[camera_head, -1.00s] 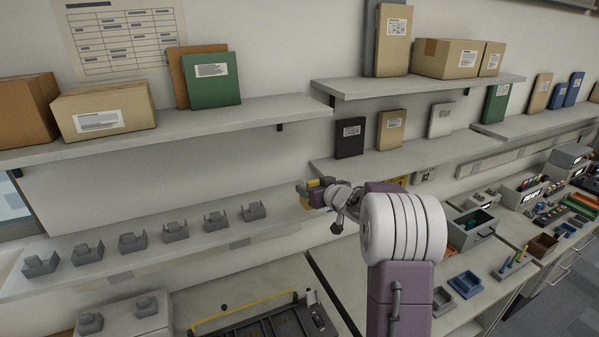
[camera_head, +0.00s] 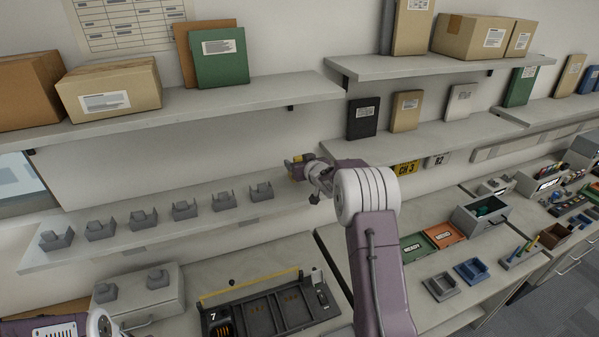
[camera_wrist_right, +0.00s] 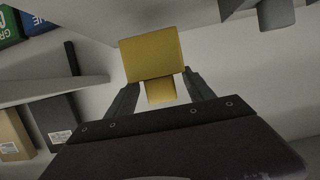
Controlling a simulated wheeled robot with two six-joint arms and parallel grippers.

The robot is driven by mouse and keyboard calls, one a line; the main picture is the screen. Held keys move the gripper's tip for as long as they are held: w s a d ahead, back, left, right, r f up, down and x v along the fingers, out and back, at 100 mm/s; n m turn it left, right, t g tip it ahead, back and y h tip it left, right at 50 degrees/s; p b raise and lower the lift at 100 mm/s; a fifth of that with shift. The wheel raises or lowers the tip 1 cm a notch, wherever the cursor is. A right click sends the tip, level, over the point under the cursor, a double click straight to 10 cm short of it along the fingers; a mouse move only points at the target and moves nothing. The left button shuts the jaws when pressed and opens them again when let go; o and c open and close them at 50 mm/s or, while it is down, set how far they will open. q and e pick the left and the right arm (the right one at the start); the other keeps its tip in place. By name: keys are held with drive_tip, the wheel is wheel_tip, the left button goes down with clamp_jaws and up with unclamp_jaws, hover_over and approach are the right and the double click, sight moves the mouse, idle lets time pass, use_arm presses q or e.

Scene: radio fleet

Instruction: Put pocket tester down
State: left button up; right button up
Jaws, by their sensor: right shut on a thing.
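The pocket tester is a small yellow block (camera_wrist_right: 152,58) between the two dark fingers of my right gripper (camera_wrist_right: 163,90) in the right wrist view. My right gripper (camera_head: 291,166) is shut on it, and both are held in the air. In the head view the yellow tester shows small at the gripper's tip, in front of the wall, above and to the right of the row of grey cradles. It looks clear of the shelf. My left gripper is not in view.
A long low shelf (camera_head: 100,249) carries several grey empty-looking cradles (camera_head: 261,191). Below it lies a black tray (camera_head: 265,314) with a yellow bar. Upper shelves (camera_head: 230,99) hold boxes and binders.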

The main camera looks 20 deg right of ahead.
drive_tip(key=f, duration=0.2)
drive_tip(key=s+p, duration=0.1)
drive_tip(key=shift+a+f, duration=0.3)
drive_tip(key=shift+f, duration=0.1)
drive_tip(key=shift+w+d+f, duration=0.1)
drive_tip(key=shift+w+f, duration=0.1)
drive_tip(key=shift+f, duration=0.1)
drive_tip(key=shift+w+d+f, duration=0.2)
drive_tip(key=shift+w+f, duration=0.05)
drive_tip(key=o, duration=1.6)
drive_tip(key=shift+c, duration=0.2)
drive_tip(key=shift+s+a+r, duration=0.2)
drive_tip(key=shift+s+r, duration=0.05)
drive_tip(key=shift+s, duration=0.05)
drive_tip(key=shift+s+b, duration=0.25)
drive_tip(key=shift+b, duration=0.05)
drive_tip(key=b+v, duration=0.3)
drive_tip(key=v, duration=0.8)
